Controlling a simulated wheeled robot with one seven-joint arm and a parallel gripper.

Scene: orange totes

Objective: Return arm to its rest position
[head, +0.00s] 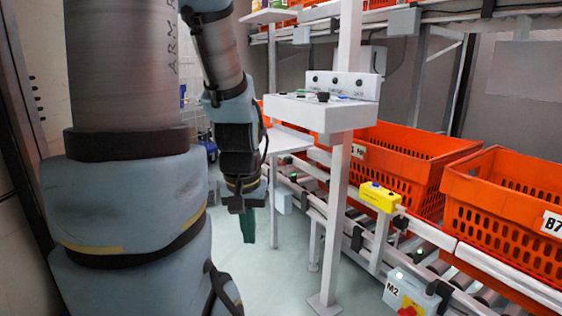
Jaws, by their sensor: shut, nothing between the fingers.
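My arm stands upright at the left of the head view, close to the camera, and bends over so that its end hangs down. My gripper (248,226) points straight down over the pale floor, left of the white post. Its dark green fingers are together, and nothing shows between them. It is apart from the totes and the conveyor frame.
Orange totes (470,205) stand on a roller conveyor at the right. A white control box (318,112) with buttons sits on a white post (336,200). A yellow box (380,196) and an M2 switch box (408,294) are on the conveyor's side. Floor (275,285) below my gripper is clear.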

